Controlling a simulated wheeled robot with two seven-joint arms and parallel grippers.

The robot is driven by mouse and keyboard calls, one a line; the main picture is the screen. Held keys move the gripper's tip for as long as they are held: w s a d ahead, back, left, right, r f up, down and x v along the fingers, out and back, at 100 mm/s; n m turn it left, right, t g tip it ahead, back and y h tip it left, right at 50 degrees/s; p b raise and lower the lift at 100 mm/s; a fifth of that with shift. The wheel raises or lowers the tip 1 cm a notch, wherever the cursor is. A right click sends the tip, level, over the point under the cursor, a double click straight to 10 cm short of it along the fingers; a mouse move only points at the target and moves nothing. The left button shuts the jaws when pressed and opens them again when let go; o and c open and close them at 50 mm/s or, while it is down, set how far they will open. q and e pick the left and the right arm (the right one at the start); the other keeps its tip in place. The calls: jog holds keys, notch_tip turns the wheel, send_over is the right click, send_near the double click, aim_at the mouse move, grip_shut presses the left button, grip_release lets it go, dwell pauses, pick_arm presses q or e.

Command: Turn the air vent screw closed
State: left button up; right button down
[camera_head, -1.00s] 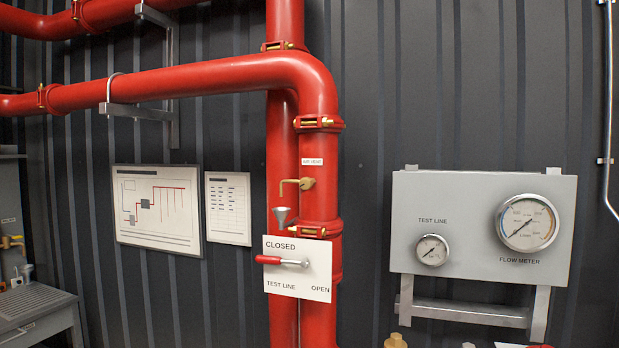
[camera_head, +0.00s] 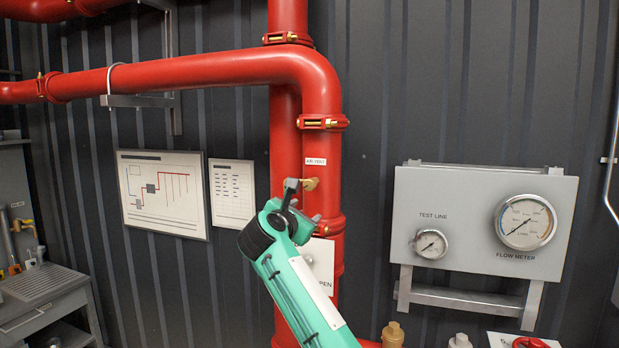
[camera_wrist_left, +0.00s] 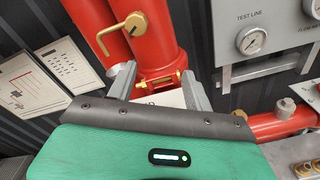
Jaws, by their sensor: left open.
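The brass air vent screw (camera_head: 310,184) sits on the red vertical pipe below a small AIR VENT label (camera_head: 315,161). In the left wrist view the brass air vent fitting (camera_wrist_left: 135,24) and its bent outlet tube show clearly, beyond the fingertips. My left gripper (camera_head: 304,201) is in front of the pipe, close below and left of the screw. It is open, with its two grey fingers apart in the left wrist view (camera_wrist_left: 158,72) and nothing visible between them but pipe and clamp behind. Whether a finger touches the fitting cannot be told. My right gripper is out of view.
A grey gauge panel (camera_head: 470,220) stands to the right. A clamp (camera_head: 322,226) rings the pipe below the screw. Framed charts (camera_head: 165,190) hang at left.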

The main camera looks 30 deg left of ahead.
aim_at(308, 184)
pick_arm(q)
jog(key=s+a+r+n, duration=0.1)
jog(key=s+r+n, duration=0.2)
jog(key=s+r, duration=0.15)
jog(key=shift+t, duration=0.3)
jog(key=p+x, duration=0.6)
jog(key=x, duration=0.6)
jog(key=shift+w+a+p, duration=0.15)
jog(key=shift+w+p, duration=0.2)
jog(key=shift+p, duration=0.05)
jog(key=shift+p+x, duration=0.3)
jog(key=shift+x, duration=0.5)
jog(key=shift+f, duration=0.1)
jog(key=c, duration=1)
